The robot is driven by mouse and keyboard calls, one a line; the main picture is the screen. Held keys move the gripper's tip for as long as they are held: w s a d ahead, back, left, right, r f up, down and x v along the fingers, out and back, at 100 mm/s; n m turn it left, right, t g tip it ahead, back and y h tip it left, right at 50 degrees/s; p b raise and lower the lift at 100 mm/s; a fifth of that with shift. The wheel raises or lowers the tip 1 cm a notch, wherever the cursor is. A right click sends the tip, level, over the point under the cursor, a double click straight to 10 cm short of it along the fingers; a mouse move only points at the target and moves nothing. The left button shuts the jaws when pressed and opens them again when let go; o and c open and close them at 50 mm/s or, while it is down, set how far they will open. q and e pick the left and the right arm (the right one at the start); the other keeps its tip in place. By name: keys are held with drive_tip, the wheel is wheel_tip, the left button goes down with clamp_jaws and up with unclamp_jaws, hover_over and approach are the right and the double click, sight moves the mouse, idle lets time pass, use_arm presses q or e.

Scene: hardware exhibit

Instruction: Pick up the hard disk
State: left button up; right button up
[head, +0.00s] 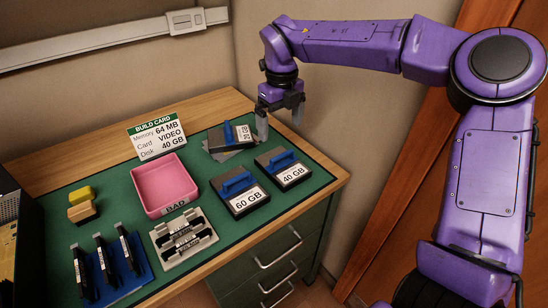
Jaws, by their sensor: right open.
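Three hard disks with blue handles are on the green mat (108,187). The 60 GB disk (245,201) lies nearest the front, the 40 GB disk (291,174) lies to its right, and another disk (224,141) lies behind them on a grey piece, its label hard to read. The build card (157,136) at the back reads Memory 64 MB, Card VIDEO, Disk 40 GB. My right gripper (276,132) points down, open and empty, just right of the rear disk and behind the 40 GB disk, touching neither. My left gripper is not in view.
A pink tray (148,204) labelled BAD stands mid-mat. A light holder (186,257) with dark modules is in front of it. A blue rack (128,284) with several dark sticks and yellow blocks (81,195) are at left. A dark case (9,245) stands at the left edge.

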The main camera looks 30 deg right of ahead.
sight(283, 155)
drive_tip(key=f, duration=0.6)
drive_tip(key=s+f, duration=0.1)
drive_tip(key=f, duration=0.3)
drive_tip(key=shift+d, duration=0.1)
drive_tip(key=c, duration=0.8)
